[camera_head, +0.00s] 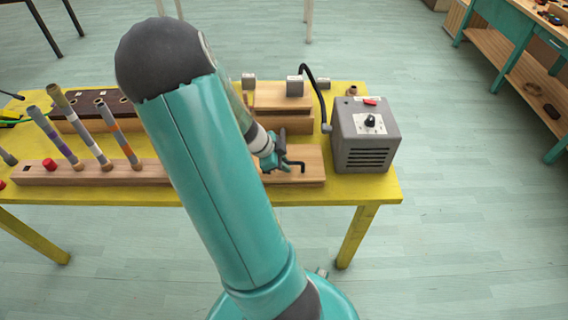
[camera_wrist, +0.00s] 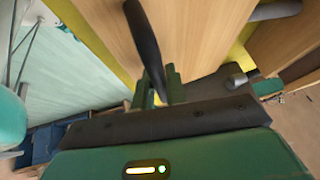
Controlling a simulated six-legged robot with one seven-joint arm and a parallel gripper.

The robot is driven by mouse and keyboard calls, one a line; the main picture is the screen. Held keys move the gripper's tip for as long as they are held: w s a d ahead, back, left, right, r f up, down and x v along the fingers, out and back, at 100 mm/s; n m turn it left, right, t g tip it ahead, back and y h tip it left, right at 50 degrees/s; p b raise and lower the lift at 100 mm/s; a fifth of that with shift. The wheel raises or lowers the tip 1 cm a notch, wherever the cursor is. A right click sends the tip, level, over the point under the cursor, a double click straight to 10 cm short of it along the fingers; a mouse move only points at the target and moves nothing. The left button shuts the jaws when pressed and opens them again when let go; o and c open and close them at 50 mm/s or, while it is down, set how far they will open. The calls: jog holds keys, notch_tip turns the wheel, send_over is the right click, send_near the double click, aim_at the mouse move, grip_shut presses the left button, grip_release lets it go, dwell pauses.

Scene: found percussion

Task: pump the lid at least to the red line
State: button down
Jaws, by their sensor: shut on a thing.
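My gripper (camera_head: 277,160) is over the front wooden board (camera_head: 312,170) at the right part of the yellow table. A thin black bent handle (camera_head: 297,165) stands at its fingers. In the wrist view, my two green fingers (camera_wrist: 159,88) close on the black rod (camera_wrist: 145,38), which runs away from them over pale wood. I cannot make out a lid or a red line in either view.
A grey box (camera_head: 364,150) with a knob and red switch stands at the table's right end, a black hose (camera_head: 322,95) arching from it. A wooden block (camera_head: 282,97) stands behind my gripper. Striped sticks (camera_head: 78,118) rise from the board at left.

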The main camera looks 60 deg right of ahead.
jog(key=shift+w+d+r, duration=0.1)
jog(key=shift+d+r, duration=0.05)
jog(key=shift+r, duration=0.25)
jog(key=shift+w+d+r, duration=0.1)
jog(key=shift+d+r, duration=0.05)
jog(key=shift+r, duration=0.25)
jog(key=shift+w+d+r, duration=0.2)
jog(key=shift+d+r, duration=0.15)
jog(key=shift+r, duration=0.15)
jog(key=shift+w+d+r, duration=0.15)
jog(key=shift+d+r, duration=0.2)
jog(key=shift+r, duration=0.15)
